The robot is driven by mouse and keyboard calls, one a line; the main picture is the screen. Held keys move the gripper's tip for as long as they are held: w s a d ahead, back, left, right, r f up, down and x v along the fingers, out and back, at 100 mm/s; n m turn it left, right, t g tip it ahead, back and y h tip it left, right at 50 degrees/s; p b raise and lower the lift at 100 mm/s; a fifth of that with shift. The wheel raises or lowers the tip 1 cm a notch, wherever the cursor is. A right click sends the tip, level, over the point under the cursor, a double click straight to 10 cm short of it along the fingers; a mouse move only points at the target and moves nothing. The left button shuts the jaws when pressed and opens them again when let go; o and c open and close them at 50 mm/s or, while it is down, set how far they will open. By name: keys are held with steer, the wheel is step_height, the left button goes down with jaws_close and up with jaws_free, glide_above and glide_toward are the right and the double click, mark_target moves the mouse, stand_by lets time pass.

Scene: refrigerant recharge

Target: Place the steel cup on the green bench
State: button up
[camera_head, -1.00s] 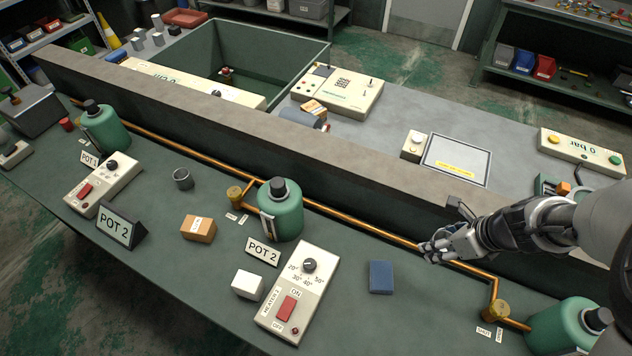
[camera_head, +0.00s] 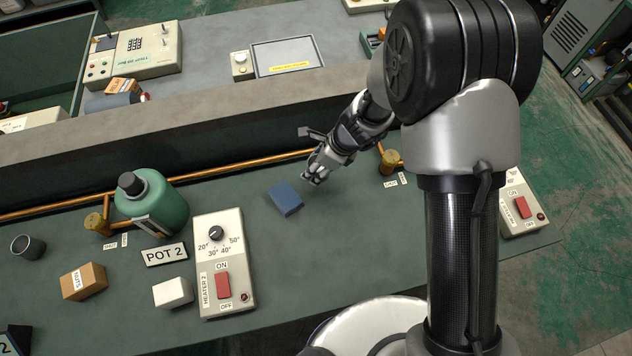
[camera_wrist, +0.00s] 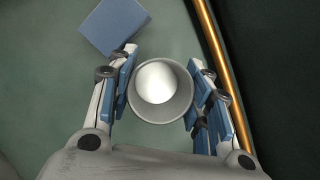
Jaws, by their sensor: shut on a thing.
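In the wrist view, my gripper (camera_wrist: 158,88) is shut on a grey metal cup (camera_wrist: 136,112), with a finger on each side of its wall. The cup's mouth faces the camera, and a bright white round shape shows inside it. In the head view, my gripper (camera_head: 316,172) is low over the green bench (camera_head: 340,235), at the upper right of a blue block (camera_head: 287,197). The held cup cannot be made out there. I cannot tell whether its base touches the bench. Another dark grey cup (camera_head: 28,247) stands at the bench's left.
A copper pipe (camera_head: 240,167) runs along the bench's back wall, close to my gripper. A green pot (camera_head: 155,205), a heater box (camera_head: 222,262), a white block (camera_head: 173,292) and an orange box (camera_head: 84,281) stand left. Bare bench lies in front of the blue block.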

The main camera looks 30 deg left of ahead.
steer(key=shift+f+b, duration=1.3)
steer(key=shift+f, duration=2.15)
steer(key=shift+f, duration=0.15)
steer(key=o, duration=1)
steer(key=shift+o, duration=0.2)
steer(key=p+v, duration=0.4)
steer(key=v, duration=0.8)
steer(key=shift+p, duration=0.3)
